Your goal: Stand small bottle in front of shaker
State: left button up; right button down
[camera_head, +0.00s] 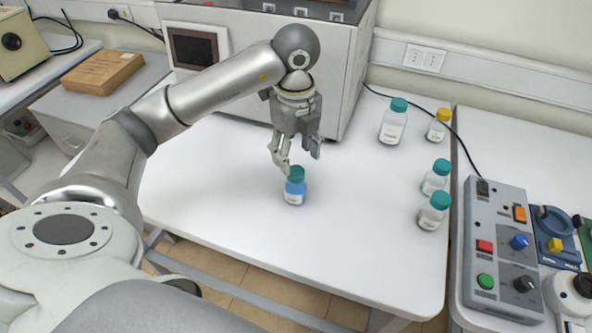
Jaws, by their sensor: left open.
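A small bottle (295,191) with blue liquid, a white label and a teal cap stands upright on the white table. My left gripper (301,160) is open just above and behind it. One finger comes down close to the bottle's cap, and I cannot tell whether it touches. The other finger is to the right, clear of the bottle. A large light-grey machine (338,85) with a dark screen stands behind the gripper and looks like the shaker. My left arm covers part of its front. My right gripper is not in view.
Several clear bottles stand at the table's right side, including a large teal-capped one (393,122) and a yellow-capped one (438,125). A grey control box (497,240) stands beyond the right edge. The white table (360,235) is bare around the blue bottle.

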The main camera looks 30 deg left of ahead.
pick_arm(q)
jog(key=shift+r, duration=2.6)
